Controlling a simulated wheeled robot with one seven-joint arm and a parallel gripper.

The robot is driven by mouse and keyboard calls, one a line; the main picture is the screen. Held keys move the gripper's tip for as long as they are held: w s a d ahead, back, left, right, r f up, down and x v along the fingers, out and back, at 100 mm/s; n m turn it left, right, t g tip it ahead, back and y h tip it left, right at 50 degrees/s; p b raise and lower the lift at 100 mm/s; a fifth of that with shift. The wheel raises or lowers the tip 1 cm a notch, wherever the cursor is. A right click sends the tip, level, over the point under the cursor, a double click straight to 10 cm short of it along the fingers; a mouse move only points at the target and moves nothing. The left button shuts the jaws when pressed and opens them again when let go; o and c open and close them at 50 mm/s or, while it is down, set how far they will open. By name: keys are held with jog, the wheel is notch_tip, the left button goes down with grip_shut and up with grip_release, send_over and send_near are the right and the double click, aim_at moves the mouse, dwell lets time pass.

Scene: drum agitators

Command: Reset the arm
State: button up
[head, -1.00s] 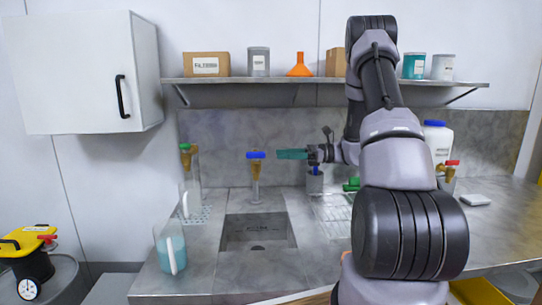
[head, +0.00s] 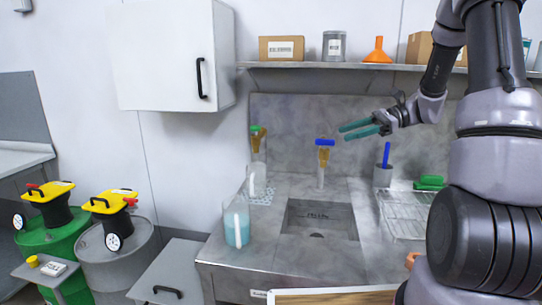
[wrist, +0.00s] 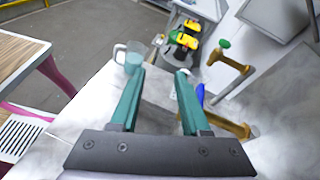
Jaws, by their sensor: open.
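My gripper (head: 361,129) is open and empty, with its teal fingers pointing left in the head view. It is in the air to the right of the blue-topped tap (head: 325,152) and above the counter. In the wrist view the two fingers (wrist: 160,100) stand apart with bare counter between them. My arm rises at the right of the head view and bends down to the gripper.
A sink (head: 320,218) is set in the counter. A jug of teal liquid (head: 237,226) stands left of it. A green-topped tap (head: 257,142), a drying rack (head: 405,212) and a cup with a blue item (head: 383,175) are near. Yellow-topped drums (head: 118,235) stand at left.

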jog(key=s+r+n+t+h, duration=0.3)
jog(key=s+r+n+h, duration=0.2)
jog(key=s, duration=0.5)
jog(key=s+r+n+t+h, duration=0.4)
jog(key=s+r+n+h, duration=0.2)
jog(key=s, duration=0.3)
jog(key=shift+s+d+r+h, duration=0.25)
jog(key=shift+s+r+h, duration=0.1)
jog(key=shift+h, duration=0.35)
